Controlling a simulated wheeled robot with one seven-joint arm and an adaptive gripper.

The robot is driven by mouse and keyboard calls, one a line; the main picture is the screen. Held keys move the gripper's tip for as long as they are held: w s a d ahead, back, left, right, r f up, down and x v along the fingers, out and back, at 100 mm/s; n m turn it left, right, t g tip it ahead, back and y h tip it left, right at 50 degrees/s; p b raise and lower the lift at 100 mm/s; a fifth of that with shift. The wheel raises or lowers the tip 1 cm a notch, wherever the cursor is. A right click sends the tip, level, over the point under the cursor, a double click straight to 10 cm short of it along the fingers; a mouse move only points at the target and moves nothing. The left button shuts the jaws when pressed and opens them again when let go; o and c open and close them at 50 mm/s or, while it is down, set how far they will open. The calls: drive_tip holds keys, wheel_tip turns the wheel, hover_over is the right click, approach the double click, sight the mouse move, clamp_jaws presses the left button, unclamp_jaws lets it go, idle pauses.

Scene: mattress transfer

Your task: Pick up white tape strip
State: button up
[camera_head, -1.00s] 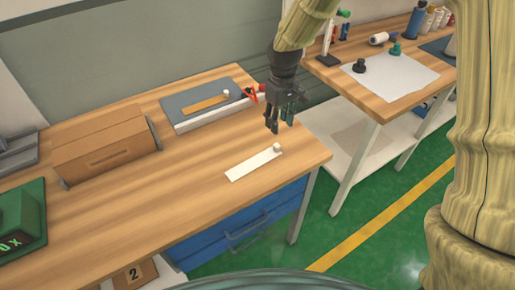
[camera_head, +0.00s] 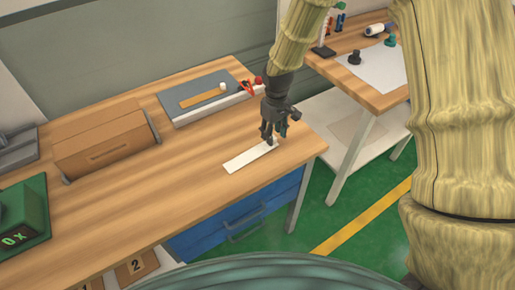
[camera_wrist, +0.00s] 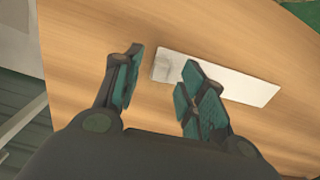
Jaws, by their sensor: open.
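The white tape strip (camera_head: 248,158) lies flat on the wooden table near its front right edge. I cannot tell whether the fingers touch anything.
A grey board (camera_head: 187,92) with an orange strip (camera_head: 203,96) lies behind, with red pliers (camera_head: 246,87) beside it. A brown box (camera_head: 105,142) and a green scale (camera_head: 22,220) stand left. The table middle is clear. A second table (camera_head: 385,97) stands at right.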

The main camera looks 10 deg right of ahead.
drive_tip(key=shift+f, duration=1)
drive_tip(key=c, duration=0.8)
drive_tip(key=shift+r, duration=0.1)
